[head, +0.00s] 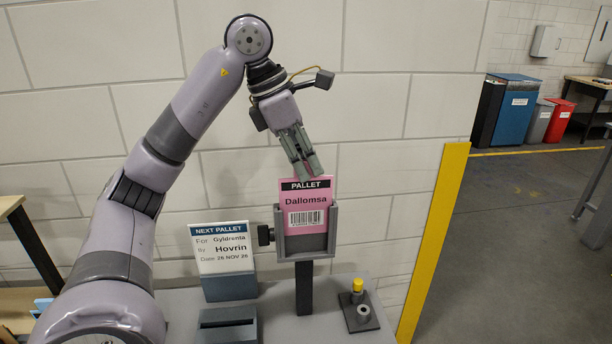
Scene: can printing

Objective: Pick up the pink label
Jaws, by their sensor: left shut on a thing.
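The pink label (306,210) reads "PALLET" and "Dallomsa" and carries a barcode. It stands upright with its lower part in a grey holder (305,247) on a dark post. My left gripper (306,168) comes down from above, and its fingers are shut on the label's top edge. The label's bottom is hidden behind the holder's front. My right gripper is not in view.
A "NEXT PALLET" sign (223,247) stands left of the holder on the grey table (287,328). A slotted dark block (228,325) is in front of it. A small fixture with a yellow knob (357,286) stands to the right. A yellow post (432,245) edges the wall.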

